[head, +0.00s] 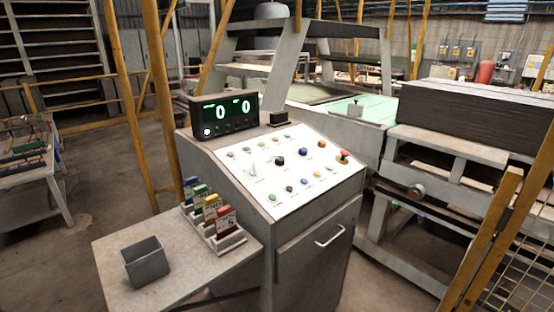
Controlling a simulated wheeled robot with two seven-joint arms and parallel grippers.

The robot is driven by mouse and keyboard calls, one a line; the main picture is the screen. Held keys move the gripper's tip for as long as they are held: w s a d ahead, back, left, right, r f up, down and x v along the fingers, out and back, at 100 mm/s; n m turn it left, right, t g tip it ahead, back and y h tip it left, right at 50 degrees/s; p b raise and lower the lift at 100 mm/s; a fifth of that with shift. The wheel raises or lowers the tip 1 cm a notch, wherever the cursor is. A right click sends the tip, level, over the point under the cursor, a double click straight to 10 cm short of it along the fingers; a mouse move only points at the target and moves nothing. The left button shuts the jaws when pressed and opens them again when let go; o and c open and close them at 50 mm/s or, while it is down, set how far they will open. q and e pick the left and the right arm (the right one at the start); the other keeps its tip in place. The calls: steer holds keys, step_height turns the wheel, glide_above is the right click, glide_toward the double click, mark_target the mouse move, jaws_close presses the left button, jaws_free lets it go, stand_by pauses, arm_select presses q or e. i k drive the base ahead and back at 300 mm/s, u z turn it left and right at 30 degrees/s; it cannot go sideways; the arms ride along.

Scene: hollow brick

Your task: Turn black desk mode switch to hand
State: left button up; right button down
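The control desk (255,192) stands in the middle of the head view with a sloped white panel (325,178). A black rotary switch (280,160) sits in the upper middle of the panel. The way its knob points is too small to read, and so are the labels around it. A light-coloured switch or lever (253,171) is to its left and a blue button (305,152) to its right. Neither of my grippers shows in this view.
A display box (223,114) showing two zeros stands on the desk's back left. A side shelf (120,285) holds a grey bin (146,262) and a rack of coloured tags (225,243). Yellow posts (490,235) stand at the right.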

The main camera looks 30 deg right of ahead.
mark_target(279, 160)
steer(key=k, duration=0.6)
steer(key=z, duration=0.45)
steer(key=i, duration=0.9)
steer(key=z, duration=0.7)
